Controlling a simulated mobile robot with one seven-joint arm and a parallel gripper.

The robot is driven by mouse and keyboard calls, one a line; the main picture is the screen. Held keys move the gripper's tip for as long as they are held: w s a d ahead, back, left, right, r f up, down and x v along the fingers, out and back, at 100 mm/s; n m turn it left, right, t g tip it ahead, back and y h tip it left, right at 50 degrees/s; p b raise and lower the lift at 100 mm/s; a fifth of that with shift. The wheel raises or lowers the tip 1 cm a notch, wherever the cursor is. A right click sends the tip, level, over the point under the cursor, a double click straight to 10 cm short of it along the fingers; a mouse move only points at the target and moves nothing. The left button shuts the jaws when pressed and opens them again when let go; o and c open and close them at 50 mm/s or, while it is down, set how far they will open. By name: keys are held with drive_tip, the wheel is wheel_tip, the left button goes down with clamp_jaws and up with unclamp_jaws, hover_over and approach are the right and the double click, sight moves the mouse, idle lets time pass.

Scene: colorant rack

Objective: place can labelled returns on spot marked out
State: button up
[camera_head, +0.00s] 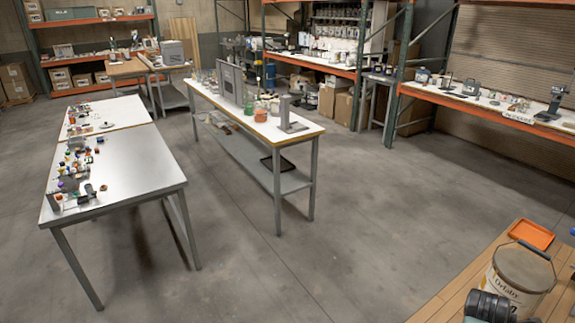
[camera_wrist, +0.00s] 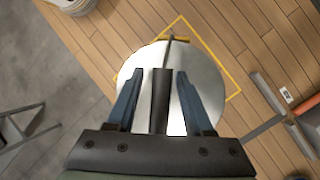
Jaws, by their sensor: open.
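In the wrist view, a round can with a pale metallic top (camera_wrist: 203,75) stands within a yellow square outline (camera_wrist: 228,95) on the wooden surface. The outline's corners show around it. A dark bar runs across the can's top towards a small handle at its far edge. My gripper (camera_wrist: 156,73) is open over the can, its two blue fingers apart on either side of the dark bar. The can's side and any label on it are hidden.
An orange tray (camera_head: 531,234) lies on the wooden bench (camera_head: 455,290) behind the cream can. A pale round container (camera_wrist: 75,4) shows at the wrist view's top left. A grey metal bar (camera_wrist: 283,112) lies at the right. Open floor separates the bench from cluttered tables.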

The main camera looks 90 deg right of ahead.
drive_tip(key=b+v, duration=0.1)
drive_tip(key=v, duration=1)
drive_tip(key=w+d+r+t+h, duration=0.1)
drive_tip(key=w+d+r+h, duration=0.5)
drive_tip(key=w, duration=0.7)
drive_tip(key=w+d+r+t+h, duration=0.25)
drive_tip(key=w+d+r, duration=0.55)
drive_tip(key=w, duration=0.5)
drive_tip(key=w+a+r+t+h, duration=0.25)
drive_tip(key=w+r, duration=0.35)
drive_tip(key=w, duration=0.5)
drive_tip(key=w+a+r+t+h, duration=0.2)
drive_tip(key=w+r+t, duration=0.2)
drive_tip(key=w+r, duration=0.45)
drive_tip(key=w+a+r+n+t+y, duration=0.1)
drive_tip(key=w+a+r+t, duration=0.6)
drive_tip(key=w+a, duration=0.4)
drive_tip(key=w+a+r+t+y, duration=0.2)
drive_tip(key=w+a+r+t, duration=0.5)
drive_tip(key=a, duration=0.5)
drive_tip(key=s+a+r+t+y, duration=0.1)
drive_tip(key=a+r+t+y, duration=0.3)
drive_tip(key=a, duration=0.7)
drive_tip(key=s+a+r+t+y, duration=0.1)
drive_tip(key=a+r+t+y, duration=0.3)
drive_tip(key=a+r+y, duration=0.3)
drive_tip(key=a, duration=0.5)
drive_tip(key=shift+s+a+r+n, duration=0.25)
drive_tip(key=shift+s+n, duration=0.1)
drive_tip(key=shift+n, duration=0.05)
